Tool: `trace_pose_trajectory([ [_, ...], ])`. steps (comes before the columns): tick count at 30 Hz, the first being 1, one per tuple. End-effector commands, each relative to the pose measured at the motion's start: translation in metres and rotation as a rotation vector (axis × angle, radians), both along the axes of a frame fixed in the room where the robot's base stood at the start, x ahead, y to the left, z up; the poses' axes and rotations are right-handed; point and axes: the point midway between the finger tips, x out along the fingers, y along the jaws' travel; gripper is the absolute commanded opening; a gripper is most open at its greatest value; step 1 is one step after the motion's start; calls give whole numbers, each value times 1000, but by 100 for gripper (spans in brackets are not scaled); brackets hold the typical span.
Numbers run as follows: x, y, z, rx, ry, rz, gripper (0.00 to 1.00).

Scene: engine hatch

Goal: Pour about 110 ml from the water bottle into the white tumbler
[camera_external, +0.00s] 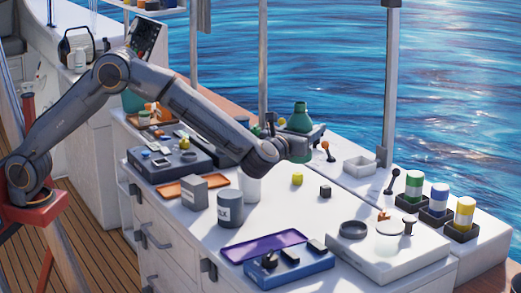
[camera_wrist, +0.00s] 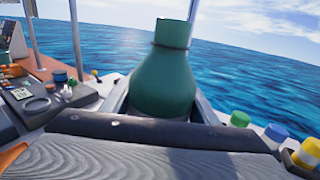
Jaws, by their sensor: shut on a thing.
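A green bottle (camera_external: 300,118) stands roughly upright in my gripper (camera_external: 305,138), towards the far side of the white counter. In the wrist view the bottle (camera_wrist: 162,80) fills the middle, between the two fingers of my gripper (camera_wrist: 162,108), which are shut on it. Its base is hidden, so I cannot tell whether it touches anything below. A white tumbler (camera_external: 251,188) stands on the counter, to the left of and nearer than the bottle. It is partly hidden by my wrist and a grey tin. The water level is not visible.
A grey tin (camera_external: 230,209) and a grey box (camera_external: 194,194) stand close to the tumbler. A yellow piece (camera_external: 297,179) and a dark cube (camera_external: 325,191) lie to its right. A purple tray (camera_external: 263,246) is in front. Striped jars (camera_external: 414,186) line the right edge.

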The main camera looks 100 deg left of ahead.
Motion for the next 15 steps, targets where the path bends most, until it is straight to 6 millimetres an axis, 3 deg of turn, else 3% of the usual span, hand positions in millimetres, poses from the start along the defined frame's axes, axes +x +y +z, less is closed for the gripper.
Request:
trace_pose_trajectory([
  [5, -40, 12, 5, 8, 1, 6, 22],
  [15, -142, 30, 5, 10, 1, 5, 22],
])
